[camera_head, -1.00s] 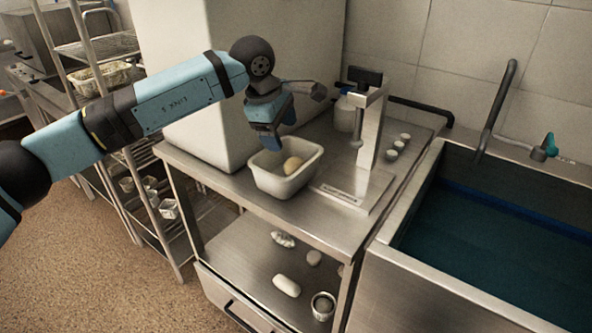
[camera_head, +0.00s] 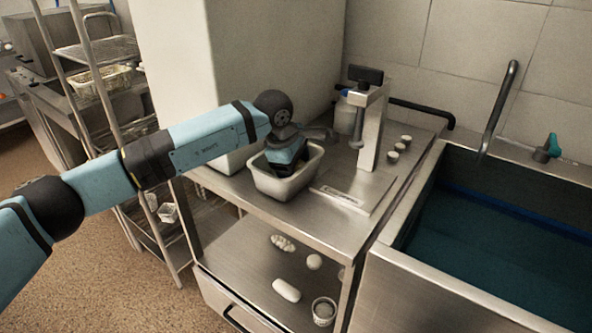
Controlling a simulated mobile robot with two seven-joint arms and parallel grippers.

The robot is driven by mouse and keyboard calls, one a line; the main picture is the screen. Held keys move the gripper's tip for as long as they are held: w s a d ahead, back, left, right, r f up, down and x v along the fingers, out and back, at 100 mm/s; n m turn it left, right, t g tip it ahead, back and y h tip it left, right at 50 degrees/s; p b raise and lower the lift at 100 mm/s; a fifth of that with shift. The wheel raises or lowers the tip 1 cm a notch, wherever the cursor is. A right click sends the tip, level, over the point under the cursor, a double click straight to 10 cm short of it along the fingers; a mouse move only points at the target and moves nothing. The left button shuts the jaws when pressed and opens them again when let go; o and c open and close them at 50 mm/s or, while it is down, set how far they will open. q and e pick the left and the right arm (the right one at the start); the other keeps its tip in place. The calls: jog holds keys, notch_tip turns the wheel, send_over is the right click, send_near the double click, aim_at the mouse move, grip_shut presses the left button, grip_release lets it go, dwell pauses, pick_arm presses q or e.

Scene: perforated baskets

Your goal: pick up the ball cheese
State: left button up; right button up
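A white basket (camera_head: 284,187) stands on the steel table, left of the press stand. My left gripper (camera_head: 284,166) points down into the basket. Its fingertips are hidden by the basket's wall, so I cannot tell whether it is open or shut. The pale yellow ball cheese, seen in the basket a second ago, is now hidden behind the gripper and the basket wall. My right gripper is not in view.
A metal press stand (camera_head: 369,130) rises just right of the basket, with a jar (camera_head: 346,114) behind it. A white block (camera_head: 240,60) stands close on the left. A sink (camera_head: 500,240) lies to the right. Several pale items sit on the lower shelf.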

pick_arm(q)
jog(key=c, duration=0.7)
jog(key=shift+r, duration=0.15)
